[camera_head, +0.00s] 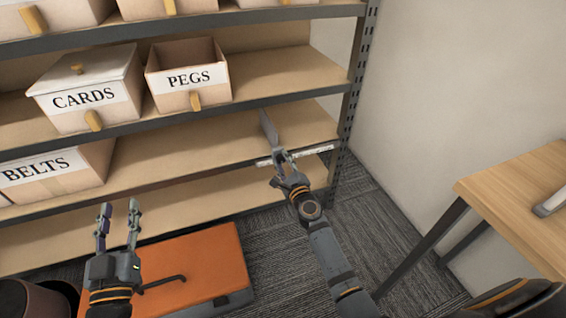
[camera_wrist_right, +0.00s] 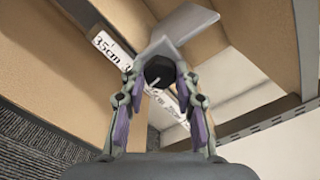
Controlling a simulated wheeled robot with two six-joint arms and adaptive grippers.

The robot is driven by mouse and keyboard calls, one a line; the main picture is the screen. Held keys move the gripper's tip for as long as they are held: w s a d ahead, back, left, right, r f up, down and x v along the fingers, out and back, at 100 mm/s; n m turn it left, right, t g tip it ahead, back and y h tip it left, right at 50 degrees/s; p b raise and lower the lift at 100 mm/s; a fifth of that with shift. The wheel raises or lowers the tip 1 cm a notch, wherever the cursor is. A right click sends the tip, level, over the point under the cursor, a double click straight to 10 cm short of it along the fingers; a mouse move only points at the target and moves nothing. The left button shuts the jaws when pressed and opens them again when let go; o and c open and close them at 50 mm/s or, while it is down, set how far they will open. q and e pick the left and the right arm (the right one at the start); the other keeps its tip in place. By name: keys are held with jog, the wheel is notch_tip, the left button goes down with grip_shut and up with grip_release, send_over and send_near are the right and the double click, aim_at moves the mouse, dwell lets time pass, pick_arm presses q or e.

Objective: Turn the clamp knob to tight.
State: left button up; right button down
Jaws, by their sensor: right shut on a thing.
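The clamp knob (camera_wrist_right: 158,70) is dark and round with a short pale mark on its face. It sits at the base of a grey upright plate (camera_wrist_right: 183,22) on the shelf edge, and the plate also shows in the head view (camera_head: 268,130). My right gripper (camera_wrist_right: 159,77) is shut on the knob, one finger on each side. In the head view my right gripper (camera_head: 283,160) hides the knob. My left gripper (camera_head: 118,210) is open and empty, low at the left, away from the shelf. No tight or loose wording is legible.
A white printed scale strip (camera_wrist_right: 110,46) runs along the shelf edge (camera_head: 225,166). Boxes marked CARDS (camera_head: 80,100), PEGS (camera_head: 190,82) and BELTS (camera_head: 55,175) stand on the shelves. An orange chest (camera_head: 205,262) is on the floor. A wooden table (camera_head: 525,200) stands at the right.

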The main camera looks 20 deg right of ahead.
jog(key=c, duration=1)
grip_release()
jog(key=s, duration=1.2)
jog(key=shift+d, duration=0.2)
